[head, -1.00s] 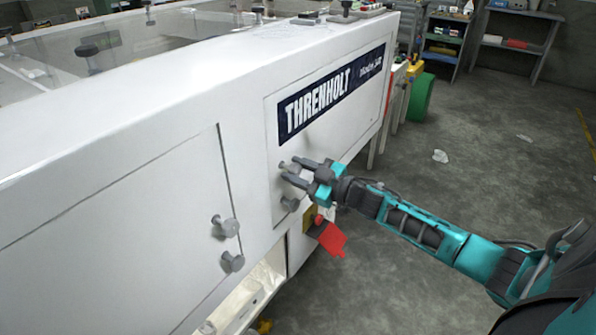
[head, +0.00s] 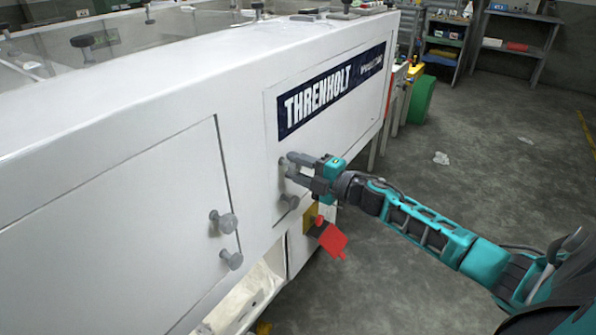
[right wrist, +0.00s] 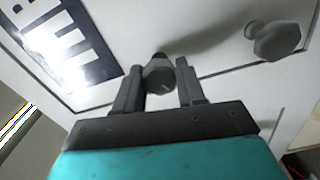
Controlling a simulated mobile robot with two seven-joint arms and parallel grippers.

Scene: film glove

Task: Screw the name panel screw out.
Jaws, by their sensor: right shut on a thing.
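The white name panel (head: 340,128) with the dark THRENHOLT sign (head: 330,91) is on the side of the white machine. The name panel screw (right wrist: 158,76), a grey faceted knob, sits between the fingers of my right gripper (right wrist: 160,84) in the right wrist view. In the head view my right gripper (head: 291,167) is at the panel's lower left, shut on this screw; its fingers mostly hide the knob there. My left gripper is not in view.
A second grey knob (head: 289,202) is just below my right gripper; a similar knob shows in the wrist view (right wrist: 276,41). Two more knobs (head: 224,222) are on the left door.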

